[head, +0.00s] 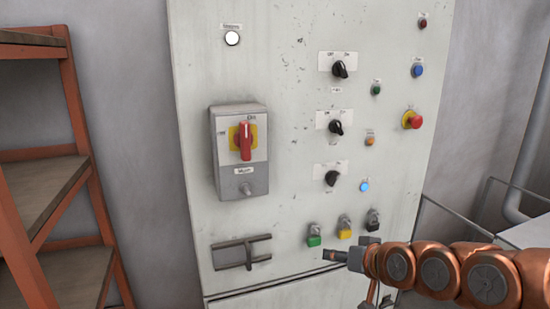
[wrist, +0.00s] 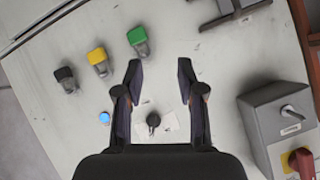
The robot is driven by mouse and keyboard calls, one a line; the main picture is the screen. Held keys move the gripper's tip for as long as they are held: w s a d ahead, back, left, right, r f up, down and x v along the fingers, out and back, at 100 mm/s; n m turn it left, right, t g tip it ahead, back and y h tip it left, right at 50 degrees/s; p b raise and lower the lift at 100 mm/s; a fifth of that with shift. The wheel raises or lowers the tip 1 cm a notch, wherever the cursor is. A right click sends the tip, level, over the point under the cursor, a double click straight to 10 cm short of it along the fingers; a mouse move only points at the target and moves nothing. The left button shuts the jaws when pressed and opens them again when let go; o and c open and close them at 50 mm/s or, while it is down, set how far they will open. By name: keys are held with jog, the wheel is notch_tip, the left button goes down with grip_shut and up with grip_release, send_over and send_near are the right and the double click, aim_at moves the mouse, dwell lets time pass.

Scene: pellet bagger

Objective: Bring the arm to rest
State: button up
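My arm comes in from the right in the head view, low in front of the control panel (head: 285,110). My gripper (head: 335,256) is near the panel's lower part, just below the green button (head: 314,240) in that picture. In the wrist view my gripper (wrist: 160,70) has its two fingers apart with nothing between them. A black rotary switch (wrist: 153,121) shows behind the gap between the fingers. I cannot tell the distance from fingers to panel.
A grey switch box (head: 238,180) with a red handle (head: 246,141) sticks out of the panel. Yellow (head: 344,234) and black (head: 373,226) buttons and a red emergency stop (head: 413,120) also protrude. An orange-framed shelf (head: 75,160) stands left; a clear-sided guard (head: 450,215) stands right.

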jog(key=s+d+f+g+h, duration=0.1)
jog(key=s+g, duration=0.5)
jog(key=s, duration=1.1)
jog(key=s+d+f+g+h, duration=0.1)
jog(key=s+f+g+h, duration=0.3)
jog(key=s, duration=1.3)
jog(key=shift+s+d+f+g, duration=0.15)
jog(key=shift+d+f+g, duration=0.1)
jog(key=shift+f+g, duration=0.65)
